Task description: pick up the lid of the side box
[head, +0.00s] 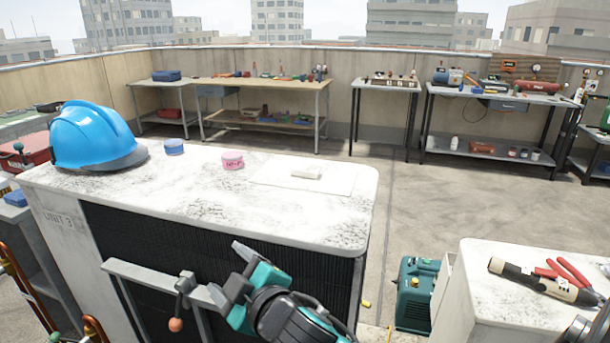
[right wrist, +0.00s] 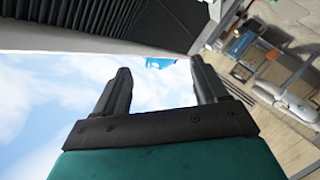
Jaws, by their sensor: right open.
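I cannot pick out the side box or its lid with certainty in either view. A narrow pale grey panel (head: 442,290) stands against the left side of the right-hand unit, but I cannot tell whether it is part of a box. My right gripper (head: 227,268) is open, in front of the dark grille of the large condenser and close to a grey rail (head: 165,283). In the right wrist view its two black fingers (right wrist: 160,68) are apart with nothing between them. My left gripper is not in view.
The condenser top (head: 215,205) carries a blue hard hat (head: 93,137), a blue roll (head: 174,146), a pink roll (head: 232,160) and a white block (head: 306,172). A lever (head: 183,290) sits on the rail. A green case (head: 416,295) stands on the floor. Red pliers (head: 567,275) lie right.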

